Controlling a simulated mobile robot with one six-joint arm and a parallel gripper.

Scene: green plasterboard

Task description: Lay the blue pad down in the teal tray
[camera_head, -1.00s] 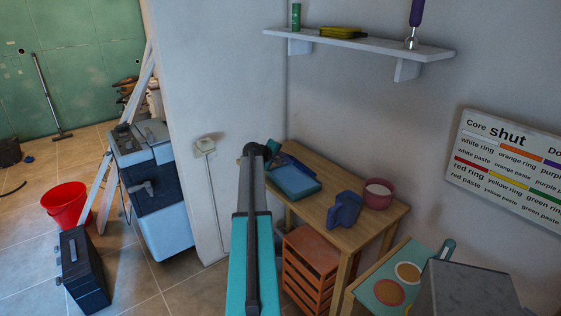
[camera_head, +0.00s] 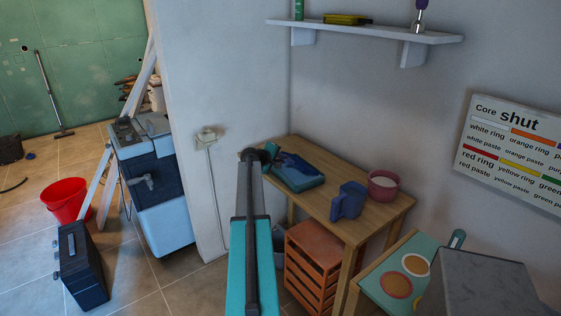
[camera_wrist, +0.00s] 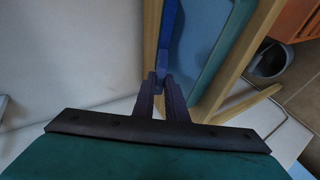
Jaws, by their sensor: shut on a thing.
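The teal tray (camera_head: 309,184) lies on the wooden table, near its back left end. It also shows in the wrist view (camera_wrist: 207,45), right of my fingers. My gripper (camera_head: 272,157) is over the tray's left side, partly hidden by my arm. In the wrist view my gripper (camera_wrist: 167,88) is shut on the blue pad (camera_wrist: 169,40), which shows as a narrow edge-on strip beside the tray's inner area. In the head view the pad (camera_head: 296,164) is a dark blue shape over the tray. I cannot tell whether it touches the tray.
A blue jug-like thing (camera_head: 348,201) and a pink bowl (camera_head: 383,186) stand on the right of the wooden table (camera_head: 318,204). The wall rises close behind, with a shelf (camera_head: 365,32) above. Orange drawers (camera_head: 312,262) stand below. A bin (camera_wrist: 268,62) is on the floor.

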